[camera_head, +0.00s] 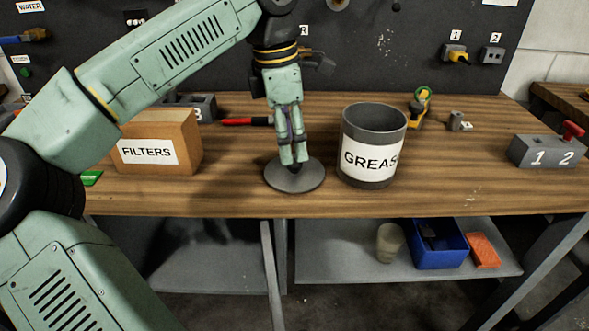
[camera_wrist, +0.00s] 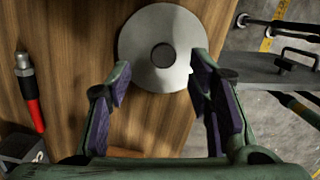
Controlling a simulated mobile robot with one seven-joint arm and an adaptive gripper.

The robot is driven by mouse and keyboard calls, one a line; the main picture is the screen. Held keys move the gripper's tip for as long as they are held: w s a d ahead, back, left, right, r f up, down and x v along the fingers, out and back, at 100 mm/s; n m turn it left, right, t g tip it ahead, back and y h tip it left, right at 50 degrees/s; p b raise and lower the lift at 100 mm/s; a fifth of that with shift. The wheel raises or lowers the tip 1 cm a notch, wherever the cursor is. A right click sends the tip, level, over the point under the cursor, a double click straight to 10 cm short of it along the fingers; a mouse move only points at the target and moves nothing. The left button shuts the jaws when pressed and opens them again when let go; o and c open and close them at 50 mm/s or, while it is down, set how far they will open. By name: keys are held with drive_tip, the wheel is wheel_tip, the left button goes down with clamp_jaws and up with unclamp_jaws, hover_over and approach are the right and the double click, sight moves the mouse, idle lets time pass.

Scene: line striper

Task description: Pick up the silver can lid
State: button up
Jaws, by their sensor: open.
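The silver can lid (camera_head: 295,184) is a round flat grey disc with a dark knob in its middle. It lies on the wooden workbench between the FILTERS box and the GREASE can. In the wrist view the lid (camera_wrist: 152,24) shows whole, with its dark knob (camera_wrist: 163,55) facing up. My gripper (camera_head: 295,160) points down over the lid, its fingertips close to the knob. In the wrist view my gripper (camera_wrist: 161,68) is open, with its two purple-padded fingers on either side. Nothing is between the pads, and I cannot tell whether the fingertips touch the lid.
The GREASE can (camera_head: 373,145) stands open just right of the lid. The FILTERS box (camera_head: 158,142) stands to the left. A red-handled tool (camera_head: 246,121) lies behind. A grey block numbered 1 and 2 (camera_head: 546,152) is at the far right. The bench front edge is close to the lid.

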sight(294, 162)
drive_tip(key=f, duration=0.4)
drive_tip(key=shift+s+d+p, duration=0.1)
drive_tip(key=shift+d+p, duration=0.2)
drive_tip(key=shift+d, duration=0.1)
drive_tip(key=shift+c, duration=0.2)
clamp_jaws()
